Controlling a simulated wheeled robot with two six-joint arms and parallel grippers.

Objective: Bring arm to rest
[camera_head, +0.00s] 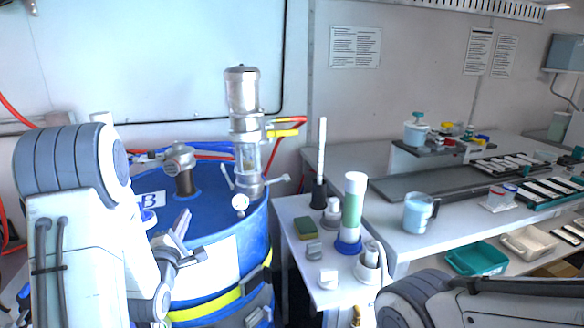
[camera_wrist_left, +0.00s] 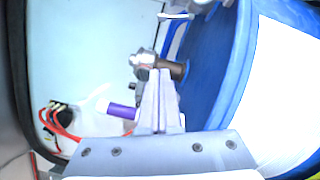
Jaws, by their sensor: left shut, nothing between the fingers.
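My left arm (camera_head: 85,190) comes in from the left in the head view and bends down in front of the blue drum (camera_head: 225,200). My left gripper (camera_head: 182,224) is at the drum's near left side, its fingers pointing up. In the left wrist view my left gripper (camera_wrist_left: 158,75) has its two fingers pressed together with nothing between them. The drum's blue wall and white label fill the right of that view. Part of my right arm (camera_head: 470,300) shows at the lower right; its gripper is out of view.
A metal pump with a clear section (camera_head: 243,120) and a brown-necked fitting (camera_head: 182,170) stand on the drum. A small side table (camera_head: 290,205) holds a green-and-white cylinder (camera_head: 353,205) and a sponge (camera_head: 305,228). The workbench (camera_head: 455,218) carries a light-blue jug (camera_head: 418,212) and racks.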

